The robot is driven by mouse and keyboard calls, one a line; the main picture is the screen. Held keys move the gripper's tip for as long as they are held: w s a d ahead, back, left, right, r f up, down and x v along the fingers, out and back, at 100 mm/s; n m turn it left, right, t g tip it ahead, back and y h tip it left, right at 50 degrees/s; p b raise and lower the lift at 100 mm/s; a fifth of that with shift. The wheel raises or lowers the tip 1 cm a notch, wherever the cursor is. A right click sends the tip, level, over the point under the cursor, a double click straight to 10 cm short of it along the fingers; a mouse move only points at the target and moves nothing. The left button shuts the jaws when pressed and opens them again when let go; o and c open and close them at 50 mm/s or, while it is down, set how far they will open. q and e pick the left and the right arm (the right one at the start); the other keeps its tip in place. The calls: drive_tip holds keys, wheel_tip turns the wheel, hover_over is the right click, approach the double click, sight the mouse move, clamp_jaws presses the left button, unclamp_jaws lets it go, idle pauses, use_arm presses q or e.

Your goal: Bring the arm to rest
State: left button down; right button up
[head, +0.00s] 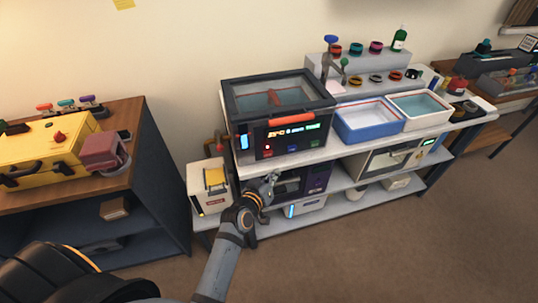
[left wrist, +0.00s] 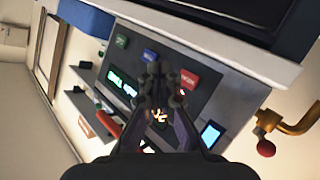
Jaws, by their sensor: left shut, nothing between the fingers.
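My left arm (head: 230,255) reaches up from the bottom of the head view. My left gripper (head: 270,183) is shut and empty, in front of the shelf unit just below the dark glass-lidded machine. In the left wrist view the closed fingers (left wrist: 158,85) point toward the machine's front panel (left wrist: 205,85), with its lit display and coloured buttons. I cannot tell the exact gap between fingertips and panel. My right gripper is not in view.
The glass-lidded machine (head: 278,93) stands on the bench top, beside a blue-rimmed tray (head: 368,139) and a white tray (head: 444,122). A yellow case (head: 38,155) sits on the left cabinet. Open floor (head: 370,260) lies at the lower right.

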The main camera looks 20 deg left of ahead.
use_arm(q)
drive_tip(key=s+a+f+m+g, duration=0.1)
drive_tip(key=s+f+g, duration=0.1)
drive_tip(key=s+f, duration=0.65)
drive_tip(key=s+a+f+m+g+y, duration=0.1)
drive_tip(key=s+f+g, duration=0.2)
drive_tip(key=f, duration=1)
drive_tip(key=s+a+f+g, duration=0.2)
drive_tip(key=s+f, duration=0.3)
drive_tip(key=f, duration=0.6)
drive_tip(key=s+a+f+g, duration=0.2)
drive_tip(key=s+a+f, duration=0.1)
drive_tip(key=s, duration=0.6)
drive_tip(key=s+a+f+m+g+y, duration=0.1)
drive_tip(key=s+a+f+g, duration=0.1)
drive_tip(key=s+f, duration=0.3)
drive_tip(key=s+a+f+m+g+y, duration=0.1)
drive_tip(key=s+a+f, duration=0.3)
drive_tip(key=s, duration=0.8)
drive_tip(key=shift+s+a+f+g, duration=0.3)
drive_tip(key=shift+s+f+g, duration=0.1)
drive_tip(key=shift+f+g, duration=0.2)
